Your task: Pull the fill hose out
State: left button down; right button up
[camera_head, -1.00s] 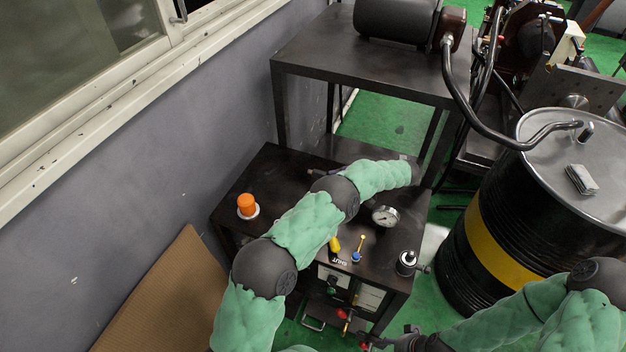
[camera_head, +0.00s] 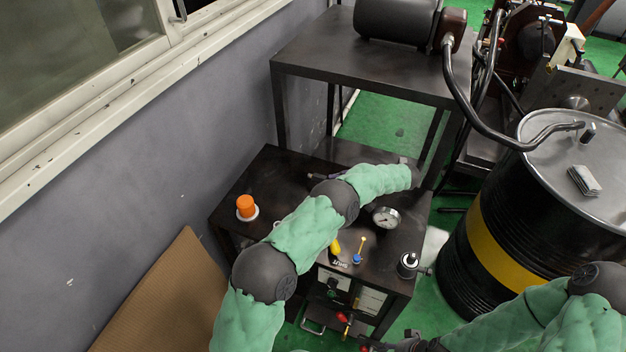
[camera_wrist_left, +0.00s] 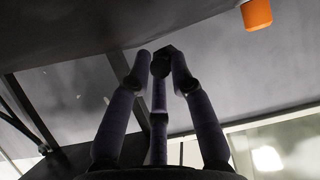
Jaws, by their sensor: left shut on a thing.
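My left arm reaches across the dark bench (camera_head: 385,250) in the head view, and its gripper is mostly hidden behind the arm. In the left wrist view my left gripper (camera_wrist_left: 158,62) is shut on a small dark thing (camera_wrist_left: 165,54) at its fingertips. I cannot tell whether this is the fill hose. A thick dark hose (camera_head: 480,124) runs from the motor unit down to the drum top (camera_head: 548,150), apart from both grippers. My right gripper (camera_head: 392,346) is at the bottom edge, partly cut off, near red handles (camera_head: 342,317); its opening is unclear.
An orange cap (camera_head: 246,206) stands at the bench's left; it also shows in the wrist view (camera_wrist_left: 257,14). A pressure gauge (camera_head: 386,217), a yellow-and-blue valve (camera_head: 358,250) and a black fitting (camera_head: 408,264) stand on the bench. A grey wall (camera_head: 130,200) bounds the left.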

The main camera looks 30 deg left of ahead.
pick_arm(q)
jog(key=shift+f+b, duration=0.45)
jog(key=c, duration=1)
grip_release()
jog(key=v, duration=1.2)
jog(key=shift+w, duration=0.1)
